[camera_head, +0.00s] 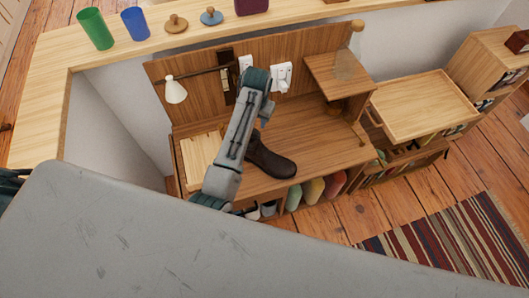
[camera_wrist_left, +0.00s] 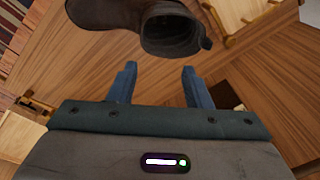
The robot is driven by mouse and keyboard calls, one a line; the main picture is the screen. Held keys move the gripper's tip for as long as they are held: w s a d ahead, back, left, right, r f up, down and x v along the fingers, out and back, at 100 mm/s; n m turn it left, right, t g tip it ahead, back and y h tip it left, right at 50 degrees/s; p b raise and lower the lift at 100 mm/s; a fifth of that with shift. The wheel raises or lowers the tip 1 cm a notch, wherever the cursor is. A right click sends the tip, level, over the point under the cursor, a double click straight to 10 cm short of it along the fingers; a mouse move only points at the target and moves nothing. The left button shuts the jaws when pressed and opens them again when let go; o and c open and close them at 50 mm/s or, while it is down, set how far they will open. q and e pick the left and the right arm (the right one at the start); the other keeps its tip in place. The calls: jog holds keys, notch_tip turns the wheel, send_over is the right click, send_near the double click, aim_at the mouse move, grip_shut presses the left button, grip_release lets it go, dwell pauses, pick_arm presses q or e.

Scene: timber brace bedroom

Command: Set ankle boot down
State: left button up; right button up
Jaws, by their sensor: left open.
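A dark brown ankle boot (camera_head: 272,160) lies on the wooden bench seat (camera_head: 320,140), its toe pointing right and toward the front. My left arm crosses in front of its shaft in the head view and hides part of it. In the left wrist view the boot (camera_wrist_left: 112,12) is at the top, cut off by the frame, with its dark shaft opening facing my left gripper (camera_wrist_left: 156,70). The two blue fingers are apart, with nothing between them, and a gap shows between them and the boot. My right gripper is in neither view.
A lamp (camera_head: 175,90) and white fittings (camera_head: 281,76) are on the bench's back panel. A small raised shelf (camera_head: 340,72) stands at its right. Cups and knobs line the ledge (camera_head: 230,27). Colored shoes (camera_head: 313,190) sit under the seat. The seat's right part is clear.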

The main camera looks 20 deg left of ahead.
aim_at(260, 140)
pick_arm(q)
jog(key=shift+s+d+r+g+h, duration=0.15)
jog(key=shift+s+d+h, duration=0.05)
jog(key=shift+d, duration=0.25)
jog(key=shift+s+d+r+g+h, duration=0.15)
jog(key=shift+d+h, duration=0.05)
jog(key=shift+d, duration=0.25)
jog(key=f, duration=0.1)
jog(key=f+p, duration=0.1)
jog(key=f, duration=0.3)
jog(key=shift+s+d+f, duration=0.15)
jog(key=shift+d, duration=0.2)
jog(key=shift+s+a+f+p, duration=0.1)
jog(key=shift+s+f+p, duration=0.05)
jog(key=shift+f+p, duration=0.4)
jog(key=f, duration=0.1)
jog(key=f+p, duration=0.1)
jog(key=f, duration=0.1)
jog(key=shift+s+a+f, duration=0.15)
jog(key=shift+s, duration=0.2)
jog(key=shift+f, duration=0.6)
grip_shut()
